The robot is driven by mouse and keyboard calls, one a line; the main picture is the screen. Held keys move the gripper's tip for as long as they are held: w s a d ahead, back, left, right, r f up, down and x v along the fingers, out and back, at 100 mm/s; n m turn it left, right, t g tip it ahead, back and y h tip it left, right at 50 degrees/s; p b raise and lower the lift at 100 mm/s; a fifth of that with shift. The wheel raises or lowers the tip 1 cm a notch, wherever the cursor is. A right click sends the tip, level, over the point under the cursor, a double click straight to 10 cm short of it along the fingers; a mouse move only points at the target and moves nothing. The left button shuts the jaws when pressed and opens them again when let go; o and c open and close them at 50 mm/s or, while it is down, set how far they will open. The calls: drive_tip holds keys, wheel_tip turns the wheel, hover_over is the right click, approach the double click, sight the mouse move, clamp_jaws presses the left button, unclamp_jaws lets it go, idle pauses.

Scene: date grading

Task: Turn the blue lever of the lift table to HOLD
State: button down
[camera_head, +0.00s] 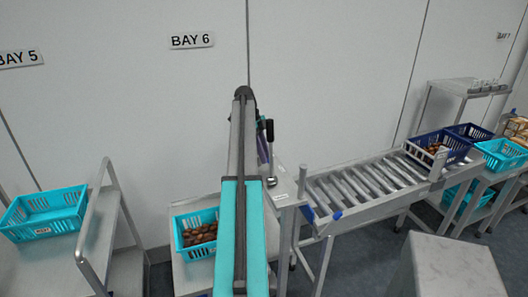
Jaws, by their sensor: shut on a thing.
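The lift table (184,272) stands at lower centre, partly behind my arm, and bears a turquoise crate (181,240) of brown dates (199,234). My arm rises through the middle of the picture and covers the table's right part. I cannot make out my gripper's fingers; they seem hidden behind the arm. A dark-handled upright stick (270,132) with a pale lower end shows just right of the arm; I cannot tell whether it is the lever. I see no clear blue lever and no readable HOLD mark.
A roller conveyor (352,213) runs to the right, with dark blue crates (441,151) at its far end. A trolley (98,225) with a turquoise crate (48,228) stands left. A grey block (450,268) is at lower right. The wall (330,80) is behind.

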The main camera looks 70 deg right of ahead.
drive_tip(key=shift+s+a+r+m+y+p, duration=0.2)
drive_tip(key=shift+m+y+p, duration=0.1)
drive_tip(key=shift+m+p, duration=0.45)
drive_tip(key=shift+f, duration=0.2)
drive_tip(key=c, duration=1.6)
unclamp_jaws()
drive_tip(key=shift+o, duration=0.2)
drive_tip(key=shift+w, duration=0.1)
drive_tip(key=shift+r+p, duration=0.15)
drive_tip(key=shift+p, duration=0.15)
